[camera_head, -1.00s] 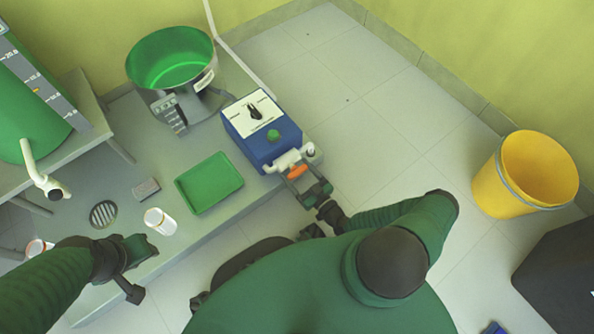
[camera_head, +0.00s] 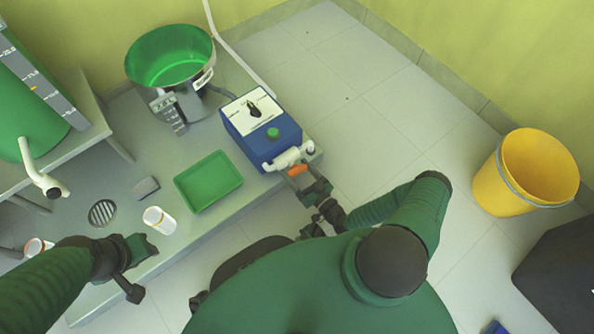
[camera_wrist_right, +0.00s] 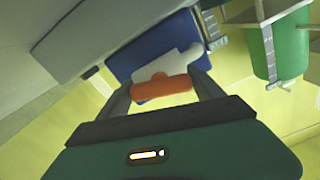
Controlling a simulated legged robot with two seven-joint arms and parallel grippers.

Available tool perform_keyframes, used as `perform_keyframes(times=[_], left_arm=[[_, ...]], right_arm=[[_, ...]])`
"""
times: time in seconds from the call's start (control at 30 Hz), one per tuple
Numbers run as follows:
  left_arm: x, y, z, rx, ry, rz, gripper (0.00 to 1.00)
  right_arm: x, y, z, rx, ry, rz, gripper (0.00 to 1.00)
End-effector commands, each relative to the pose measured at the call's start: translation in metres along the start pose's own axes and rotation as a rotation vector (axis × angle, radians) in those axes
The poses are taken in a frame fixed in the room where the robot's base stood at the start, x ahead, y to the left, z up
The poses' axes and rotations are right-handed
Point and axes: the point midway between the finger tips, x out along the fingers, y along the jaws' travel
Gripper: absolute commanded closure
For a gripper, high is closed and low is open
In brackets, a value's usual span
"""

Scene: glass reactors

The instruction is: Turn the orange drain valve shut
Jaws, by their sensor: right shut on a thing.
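The orange drain valve handle (camera_head: 297,168) sits on a white pipe fitting (camera_head: 283,158) at the front of a blue control box (camera_head: 256,128). My right gripper (camera_head: 303,178) reaches it from below in the head view. In the right wrist view, the orange handle (camera_wrist_right: 164,89) lies crosswise between the two fingers of my right gripper (camera_wrist_right: 163,92), and the fingers are shut on it. The white fitting (camera_wrist_right: 172,66) shows just behind it. My left gripper (camera_head: 148,248) is over the bench's front edge, away from the valve; its jaw gap is not clear.
On the bench (camera_head: 250,205) are a green tray (camera_head: 208,181), a white cup (camera_head: 159,220) and a drain grate (camera_head: 102,213). A steel vessel with green inside (camera_head: 170,60) stands behind. A yellow bucket (camera_head: 508,178) is at right on open floor.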

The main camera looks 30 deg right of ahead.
Motion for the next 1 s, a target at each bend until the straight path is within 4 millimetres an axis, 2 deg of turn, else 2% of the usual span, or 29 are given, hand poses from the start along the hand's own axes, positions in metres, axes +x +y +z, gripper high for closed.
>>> perform_keyframes(times=[1.0], left_arm=[[0.012, 0.0, 0.003, 0.0, 0.0, 0.0, 0.64]], right_arm=[[-0.003, 0.0, 0.003, 0.973, -0.004, 0.012, 0.64]])
